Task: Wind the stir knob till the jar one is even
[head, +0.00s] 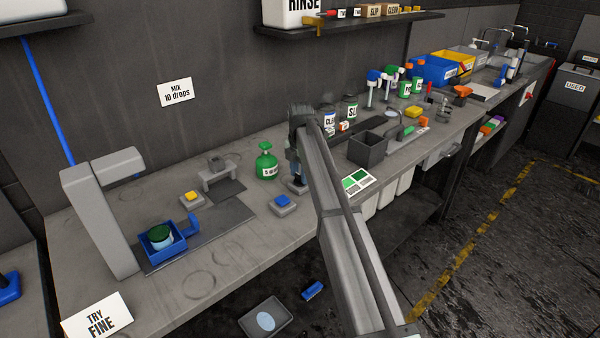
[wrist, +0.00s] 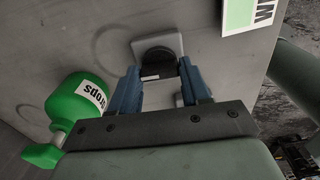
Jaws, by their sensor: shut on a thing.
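The dark round stir knob (wrist: 155,58) stands on a pale grey square base in the wrist view. My gripper (wrist: 158,75) has its two blue fingers on either side of the knob and is shut on it. In the head view my gripper (head: 296,180) is low over the bench, and my arm hides most of the knob. A small jar (head: 160,239) with a dark green top sits in a blue holder (head: 177,252) under a grey post with an overhanging head at the left. How even its contents are cannot be told.
A green drops bottle (head: 266,163) stands left of my gripper; it also shows in the wrist view (wrist: 80,105). A blue button (head: 283,202) and a yellow button (head: 192,198) sit on the bench. A green-and-white card (head: 357,180) lies right of my arm.

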